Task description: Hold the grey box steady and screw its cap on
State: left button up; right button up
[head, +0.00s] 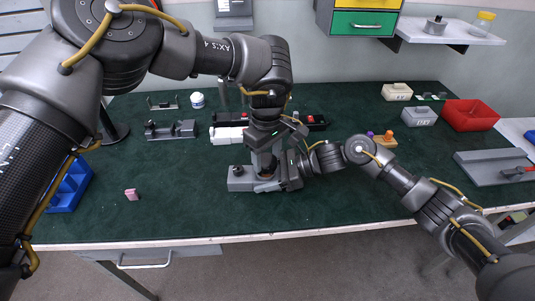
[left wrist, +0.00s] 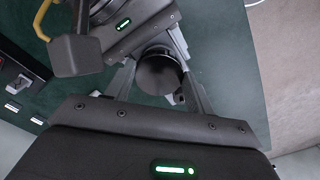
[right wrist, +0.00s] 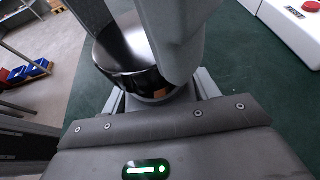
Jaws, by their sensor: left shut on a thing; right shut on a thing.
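The grey box (head: 240,184) sits near the middle front of the table, its right part covered by my grippers. A dark round cap (head: 267,172) is at its right part; it shows between the fingers in the left wrist view (left wrist: 158,72) and as a glossy dark cylinder in the right wrist view (right wrist: 130,65). My left gripper (head: 265,160) points down from above and is shut on the cap. My right gripper (head: 272,185) comes in low from the right and is shut on the box. The exact contact of its fingers is hidden.
Grey fixture (head: 172,131) and black-and-white items stand behind. A blue bin (head: 68,185) and a small pink block (head: 131,194) are at left. A labelled grey case (head: 420,116), red bin (head: 470,114) and grey tray (head: 495,168) are at right. The front left is mostly clear.

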aim_at(255, 177)
pick_arm(q)
jog(key=shift+f, duration=0.7)
jog(key=shift+f, duration=0.3)
jog(key=shift+s+d+f, duration=0.1)
jog(key=shift+s+f, duration=0.05)
jog(key=shift+f, duration=0.2)
